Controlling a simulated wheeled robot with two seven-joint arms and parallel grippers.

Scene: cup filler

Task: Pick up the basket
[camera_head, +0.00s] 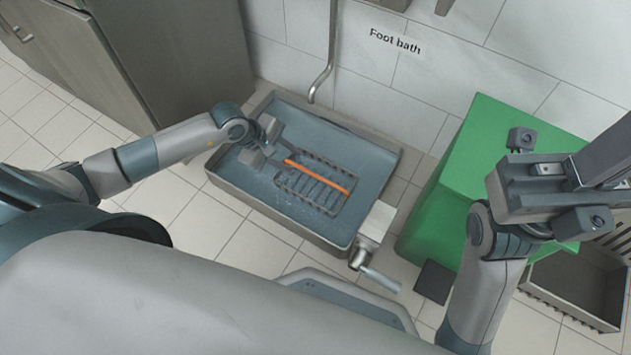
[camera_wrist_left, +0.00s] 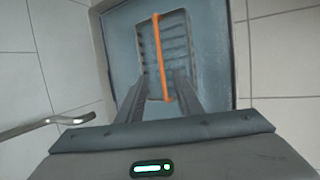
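The basket (camera_head: 320,195) is a dark wire rack with an orange handle bar (camera_head: 318,176), lying in the blue-grey foot bath basin (camera_head: 237,185). The basket also shows in the left wrist view (camera_wrist_left: 177,48), its orange bar running lengthwise away from my fingers. My left gripper (camera_head: 283,150) is over the basin at the basket's upper left end. In the left wrist view its two fingers (camera_wrist_left: 159,88) are apart, with the bar's near end seen between them; whether they touch it is unclear. My right gripper (camera_head: 590,165) is raised at the right, away from the basket; its finger gap is unclear.
A metal pipe (camera_head: 330,50) comes down the tiled wall behind the basin. A grey cabinet (camera_head: 165,60) stands at the left. A lever fitting (camera_head: 372,235) sits at the basin's right corner.

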